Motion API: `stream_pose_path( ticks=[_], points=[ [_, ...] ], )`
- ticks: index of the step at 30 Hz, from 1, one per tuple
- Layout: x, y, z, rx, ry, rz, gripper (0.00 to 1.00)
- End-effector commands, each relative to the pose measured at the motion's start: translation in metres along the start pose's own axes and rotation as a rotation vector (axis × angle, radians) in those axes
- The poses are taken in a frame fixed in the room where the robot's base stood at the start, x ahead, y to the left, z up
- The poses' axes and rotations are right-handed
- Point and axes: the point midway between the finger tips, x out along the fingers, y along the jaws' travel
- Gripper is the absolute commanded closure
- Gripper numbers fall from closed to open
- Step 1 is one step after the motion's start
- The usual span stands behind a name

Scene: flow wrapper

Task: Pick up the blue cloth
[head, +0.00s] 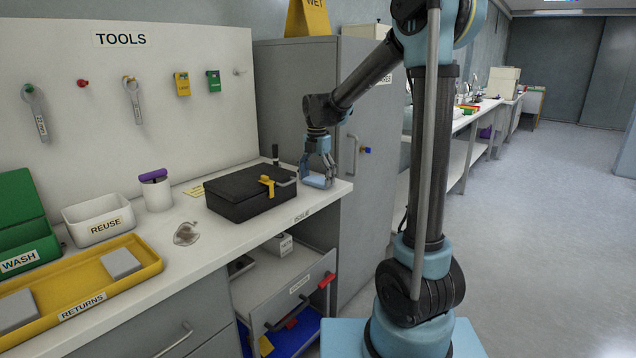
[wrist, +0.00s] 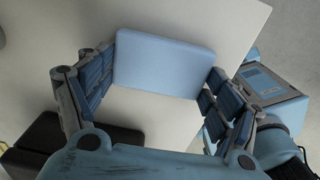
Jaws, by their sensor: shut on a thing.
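The blue cloth (wrist: 165,62) is a light blue, flat rounded block in the wrist view. It lies between the two fingers of my gripper (wrist: 160,80), which is shut on it from its left and right ends. In the head view the cloth (head: 318,182) shows pale blue under my gripper (head: 318,172), at the right end of the white worktop (head: 178,228). I cannot tell whether the cloth touches the worktop or is a little above it.
A black case (head: 245,196) with a yellow latch stands just left of my gripper. A grey cabinet (head: 300,75) rises behind. Below, a drawer (head: 290,300) is open. A yellow returns tray (head: 150,265) and a white reuse bin (head: 98,222) stand further left.

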Motion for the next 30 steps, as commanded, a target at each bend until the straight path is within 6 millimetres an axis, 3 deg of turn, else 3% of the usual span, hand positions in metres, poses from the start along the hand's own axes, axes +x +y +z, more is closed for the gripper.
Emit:
stream_pose_path(
  ticks=[5, 18, 24, 30],
  points=[
    [-0.015, 0.000, 0.000, 0.000, 0.000, 0.000, 0.29],
    [-0.084, 0.000, 0.000, 0.000, 0.000, 0.000, 0.29],
    [-0.098, 0.000, 0.000, 0.000, 0.000, 0.000, 0.29],
    [-0.100, 0.000, 0.000, 0.000, 0.000, 0.000, 0.29]
  ],
)
